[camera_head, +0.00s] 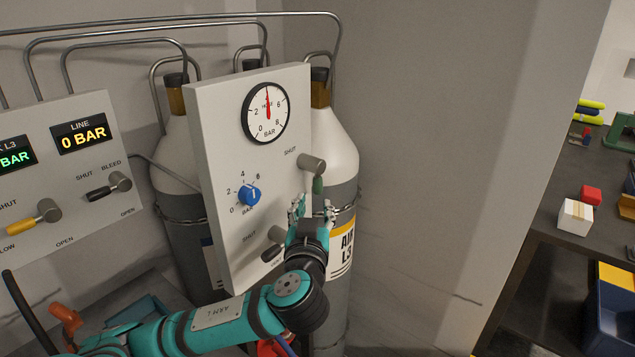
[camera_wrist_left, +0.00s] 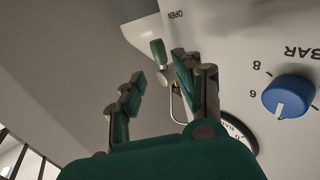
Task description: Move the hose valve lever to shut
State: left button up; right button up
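A valve with a green-tipped lever (camera_head: 318,185) sits at the right edge of the grey-white panel (camera_head: 210,130), below the gauge. "SHUT" is printed to its upper left, and the lever hangs down. In the left wrist view the green lever (camera_wrist_left: 158,50) shows near an "OPEN" label, beyond my fingertips. My left gripper (camera_head: 312,208) is open and empty just below the lever, its fingers pointing up. In the wrist view the fingers (camera_wrist_left: 155,80) are spread with a gap between them; contact with the lever is not visible. My right gripper is not in view.
A gauge (camera_head: 266,113) with its needle up and a blue knob (camera_head: 249,195) are on the panel. A lower valve (camera_head: 273,246) is close left of my gripper. Gas cylinders (camera_head: 335,150) stand behind. Another panel (camera_head: 70,160) is left; a cluttered bench (camera_head: 560,235) is right.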

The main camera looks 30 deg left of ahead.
aim_at(317, 186)
pick_arm(q)
jog(key=p+x, duration=0.2)
jog(key=x, duration=0.7)
jog(key=shift+p, duration=0.3)
jog(key=shift+w+a, duration=0.15)
jog(key=shift+w, duration=0.15)
grip_shut()
